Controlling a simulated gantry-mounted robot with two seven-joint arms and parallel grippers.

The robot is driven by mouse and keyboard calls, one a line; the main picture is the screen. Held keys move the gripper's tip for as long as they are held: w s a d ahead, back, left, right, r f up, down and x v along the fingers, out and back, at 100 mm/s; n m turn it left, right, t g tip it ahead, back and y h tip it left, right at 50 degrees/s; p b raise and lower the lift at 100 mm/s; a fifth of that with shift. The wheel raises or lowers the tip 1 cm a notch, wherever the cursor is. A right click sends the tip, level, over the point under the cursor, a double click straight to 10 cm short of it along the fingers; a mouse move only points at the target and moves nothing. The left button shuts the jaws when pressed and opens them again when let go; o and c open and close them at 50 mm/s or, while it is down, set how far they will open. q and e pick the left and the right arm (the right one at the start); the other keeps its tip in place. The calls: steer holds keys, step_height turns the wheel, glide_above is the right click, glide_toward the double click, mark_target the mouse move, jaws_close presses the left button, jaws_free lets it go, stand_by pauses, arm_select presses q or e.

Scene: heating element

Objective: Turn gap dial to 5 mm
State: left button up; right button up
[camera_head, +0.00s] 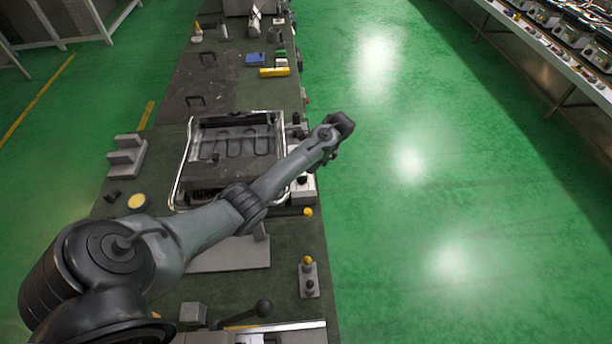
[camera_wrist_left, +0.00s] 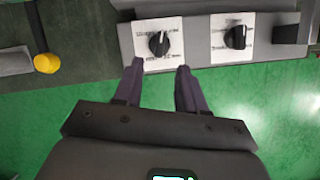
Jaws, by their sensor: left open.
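A grey control box on the bench edge carries two black dials on white plates. In the left wrist view one dial (camera_wrist_left: 158,43) is left of centre and the other dial (camera_wrist_left: 238,37) is to its right. The print around them is too small to read, so I cannot tell which is the gap dial. My left gripper (camera_wrist_left: 159,76) is open and empty, its fingertips just short of the left dial and roughly lined up with its sides. In the head view my left gripper (camera_head: 338,128) is beyond the bench's right edge. My right gripper is out of view.
A yellow knob (camera_wrist_left: 47,63) is left of the box in the wrist view, and a black block (camera_wrist_left: 290,34) is at its right end. In the head view a metal-framed heating unit (camera_head: 181,172) sits on the bench. Green floor is clear to the right.

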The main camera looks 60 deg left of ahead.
arm_select(q)
steer(key=x, duration=0.8)
steer(key=shift+s+a+f+b, duration=0.1)
steer(key=shift+s+f+b, duration=0.1)
steer(key=shift+f+b, duration=0.15)
jaws_close()
